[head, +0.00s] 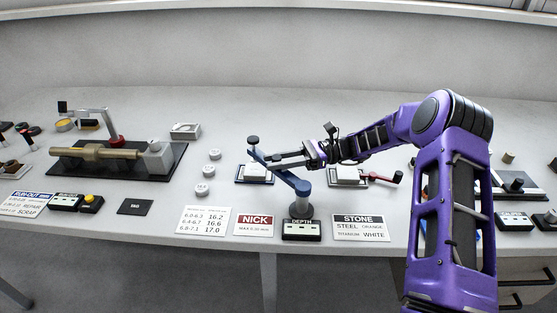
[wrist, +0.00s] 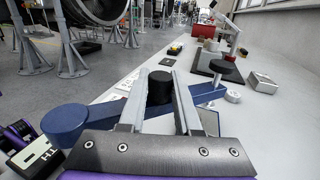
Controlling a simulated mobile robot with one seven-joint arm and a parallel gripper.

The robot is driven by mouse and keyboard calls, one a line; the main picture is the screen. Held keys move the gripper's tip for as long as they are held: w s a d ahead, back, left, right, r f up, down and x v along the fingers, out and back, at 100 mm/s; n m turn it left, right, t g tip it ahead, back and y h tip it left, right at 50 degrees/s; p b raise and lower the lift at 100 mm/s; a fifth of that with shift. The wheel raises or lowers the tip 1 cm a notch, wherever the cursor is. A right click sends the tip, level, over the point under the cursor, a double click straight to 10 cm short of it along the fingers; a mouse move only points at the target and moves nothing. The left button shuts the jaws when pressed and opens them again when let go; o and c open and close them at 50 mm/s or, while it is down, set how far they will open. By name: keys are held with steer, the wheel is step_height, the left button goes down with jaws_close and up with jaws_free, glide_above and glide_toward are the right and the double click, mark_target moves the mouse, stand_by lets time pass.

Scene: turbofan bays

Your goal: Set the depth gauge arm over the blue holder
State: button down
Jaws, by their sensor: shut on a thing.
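The depth gauge arm (head: 292,179) is a blue bar on a silver post. It reaches back and left from its round blue hub to a black-topped end (head: 253,140). My gripper (head: 277,159) is shut on a black knob (wrist: 160,88) partway along the bar, which passes beneath the fingers in the wrist view (wrist: 207,96). The blue holder (head: 241,181) carries a pale block and stands left of the post. In the head view the bar crosses its right side, with the bar's end above its back edge. The exact overlap from above is unclear.
A second holder with a pale block (head: 347,174) and a red arm (head: 383,177) stand to the right. The DEPTH readout (head: 302,230) is in front of the post. Small round pieces (head: 214,155) lie left of the blue holder. A black fixture plate (head: 170,168) is farther left.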

steer(key=shift+s, duration=0.1)
steer(key=c, duration=0.6)
jaws_free()
steer(key=v, duration=1.7)
steer(key=shift+d+b, duration=0.15)
steer(key=shift+b, duration=0.3)
